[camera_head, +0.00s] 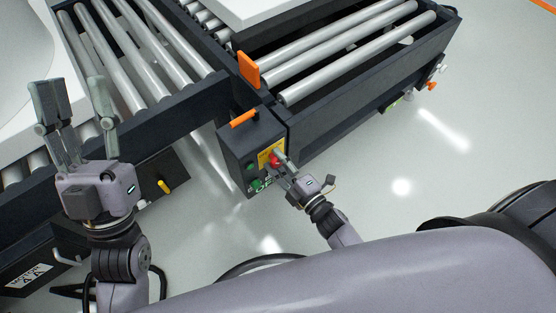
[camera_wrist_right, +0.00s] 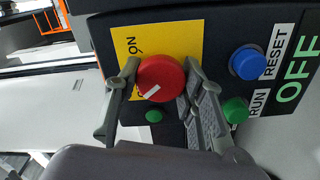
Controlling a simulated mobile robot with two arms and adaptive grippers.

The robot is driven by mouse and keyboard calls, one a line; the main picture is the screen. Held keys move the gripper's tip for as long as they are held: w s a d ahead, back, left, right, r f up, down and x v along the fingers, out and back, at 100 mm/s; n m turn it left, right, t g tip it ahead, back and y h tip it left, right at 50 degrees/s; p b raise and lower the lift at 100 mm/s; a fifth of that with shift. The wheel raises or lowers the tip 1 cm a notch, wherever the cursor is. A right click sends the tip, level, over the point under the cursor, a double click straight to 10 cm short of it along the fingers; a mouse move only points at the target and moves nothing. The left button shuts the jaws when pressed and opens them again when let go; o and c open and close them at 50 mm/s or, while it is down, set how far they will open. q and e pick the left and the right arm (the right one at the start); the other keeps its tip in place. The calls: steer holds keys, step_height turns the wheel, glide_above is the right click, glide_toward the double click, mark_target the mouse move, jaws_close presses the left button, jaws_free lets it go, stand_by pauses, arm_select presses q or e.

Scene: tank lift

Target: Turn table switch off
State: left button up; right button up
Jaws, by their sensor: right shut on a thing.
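The red rotary switch (camera_wrist_right: 160,78) sits on a yellow plate on the dark control box (camera_head: 238,150). A white mark on the knob runs diagonally in the right wrist view. Part of the switch also shows red in the head view (camera_head: 273,159). My right gripper (camera_head: 280,165) is shut on the red switch, with one finger on each side of it in the wrist view (camera_wrist_right: 160,88). My left gripper (camera_head: 74,105) is open and empty, raised at the left above the roller conveyor.
A blue RESET button (camera_wrist_right: 248,62) and a green RUN button (camera_wrist_right: 236,110) lie right of the switch in the wrist view. Roller conveyors (camera_head: 340,58) fill the back, with an orange upright tab (camera_head: 249,70). The floor at right is clear.

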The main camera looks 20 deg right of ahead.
steer(key=shift+n, duration=0.6)
steer(key=o, duration=1.1)
steer(key=shift+o, duration=0.2)
steer(key=v, duration=1.2)
